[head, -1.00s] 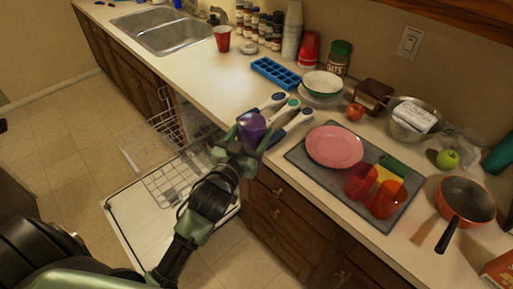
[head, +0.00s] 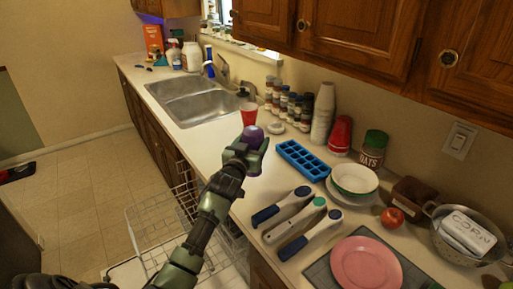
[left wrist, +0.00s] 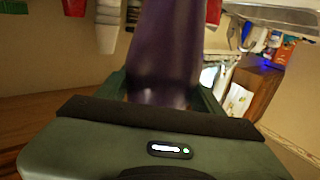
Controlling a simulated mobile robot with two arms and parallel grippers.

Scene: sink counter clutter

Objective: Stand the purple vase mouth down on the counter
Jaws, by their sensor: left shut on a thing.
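The purple vase (head: 252,136) is in my left gripper (head: 246,152), over the counter (head: 221,142) near its front edge in the head view. I cannot tell which end is the mouth, or whether the vase touches the counter. My right gripper is not in view.
A red cup (head: 249,113) stands just behind the vase. The sink (head: 193,98) is at the back left. The open dishwasher rack (head: 160,222) is below the counter.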

